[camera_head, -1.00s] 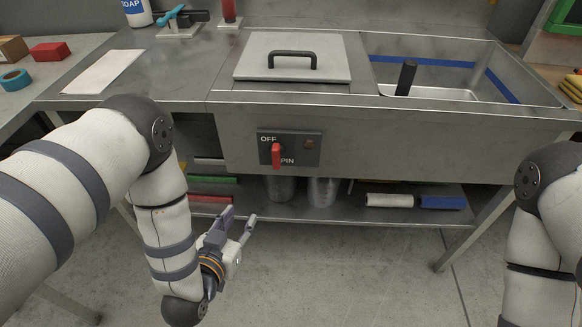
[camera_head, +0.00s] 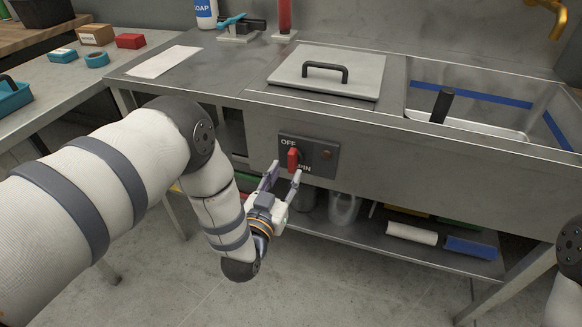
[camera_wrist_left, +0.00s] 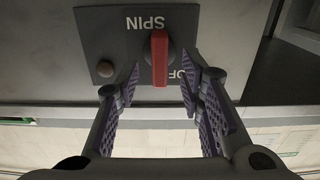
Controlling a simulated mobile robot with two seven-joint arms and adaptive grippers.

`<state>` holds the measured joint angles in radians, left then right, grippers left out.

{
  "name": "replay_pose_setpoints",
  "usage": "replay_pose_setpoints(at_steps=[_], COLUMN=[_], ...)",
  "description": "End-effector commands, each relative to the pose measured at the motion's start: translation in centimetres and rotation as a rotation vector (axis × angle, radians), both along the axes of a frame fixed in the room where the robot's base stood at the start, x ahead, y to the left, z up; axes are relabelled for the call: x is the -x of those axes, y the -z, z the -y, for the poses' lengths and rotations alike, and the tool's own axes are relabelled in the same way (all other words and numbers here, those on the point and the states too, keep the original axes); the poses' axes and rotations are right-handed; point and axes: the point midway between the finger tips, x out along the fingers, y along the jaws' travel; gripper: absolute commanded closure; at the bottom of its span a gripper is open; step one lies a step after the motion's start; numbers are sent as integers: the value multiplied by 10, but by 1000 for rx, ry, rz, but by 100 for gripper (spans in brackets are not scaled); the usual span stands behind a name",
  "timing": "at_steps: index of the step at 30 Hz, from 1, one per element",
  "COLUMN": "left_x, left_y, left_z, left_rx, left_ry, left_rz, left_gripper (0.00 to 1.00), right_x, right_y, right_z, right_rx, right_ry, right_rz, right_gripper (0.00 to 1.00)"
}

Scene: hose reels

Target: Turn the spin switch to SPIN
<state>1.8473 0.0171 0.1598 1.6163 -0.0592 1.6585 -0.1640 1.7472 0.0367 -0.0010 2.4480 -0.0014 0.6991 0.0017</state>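The spin switch is a red handle (camera_head: 293,159) on a dark plate (camera_head: 325,160) on the front of the steel counter. OFF is printed at the plate's upper left and SPIN below; the handle covers part of the lettering. The handle stands roughly upright. My left gripper (camera_head: 285,170) is open just in front of it. In the left wrist view, which shows the plate upside down, the red handle (camera_wrist_left: 160,56) lies ahead of and between the open fingertips (camera_wrist_left: 159,78). I cannot tell whether they touch it. My right gripper is out of view.
A round knob or lamp (camera_head: 327,154) sits on the plate right of the handle. A lidded section (camera_head: 340,80) and a basin (camera_head: 470,84) are above. A lower shelf (camera_head: 350,228) holds a white roll (camera_head: 411,233) and a blue roll (camera_head: 470,246).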

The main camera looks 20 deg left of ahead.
Motion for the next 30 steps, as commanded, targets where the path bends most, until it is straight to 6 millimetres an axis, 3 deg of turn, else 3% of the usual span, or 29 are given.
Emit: replay_pose_setpoints(at_steps=[6, 15, 16, 20, 21, 30], left_x=[-34, -40, -40, -40, -40, -40], left_y=[3, 1, 1, 1, 1, 1], left_z=[1, 1, 1, 1, 1, 1], left_rx=[0, 0, 0, 0, 0, 16], left_ry=[-1, 0, 0, 0, 0, -1], left_rz=[-3, -2, -2, -2, -2, -3], left_gripper=[65, 65, 67, 97, 100, 100], right_x=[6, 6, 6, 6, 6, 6], right_y=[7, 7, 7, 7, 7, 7], right_z=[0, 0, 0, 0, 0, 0], right_rx=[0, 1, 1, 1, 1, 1], right_ry=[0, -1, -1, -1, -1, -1], right_rz=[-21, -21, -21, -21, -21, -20], right_gripper=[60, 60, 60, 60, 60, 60])
